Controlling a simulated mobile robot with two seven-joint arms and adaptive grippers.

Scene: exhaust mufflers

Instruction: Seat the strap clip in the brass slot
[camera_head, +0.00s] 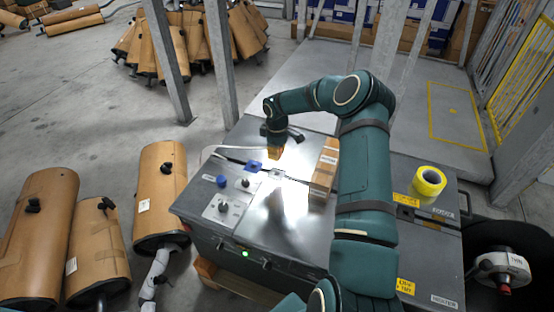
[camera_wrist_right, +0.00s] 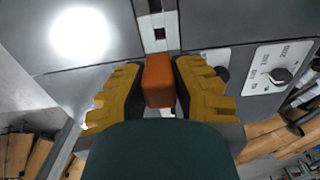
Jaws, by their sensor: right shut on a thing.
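My right gripper (camera_head: 275,153) hangs over the top of the grey machine, its yellow fingers pointing down. In the right wrist view, my right gripper (camera_wrist_right: 160,85) is shut on an orange-brown block, which looks like the strap clip (camera_wrist_right: 158,80). Just beyond the block is a pale plate with a small dark square opening (camera_wrist_right: 159,33), likely the slot; no brass colour shows clearly. In the head view a pale plate (camera_head: 277,174) lies on the machine's seam near the gripper. I cannot tell whether the clip touches it. My left gripper is out of view.
The grey machine (camera_head: 300,225) carries a cardboard box (camera_head: 324,170), a yellow tape roll (camera_head: 429,181) and a control panel with knobs (camera_head: 225,205). A blue part (camera_head: 253,165) lies near the gripper.

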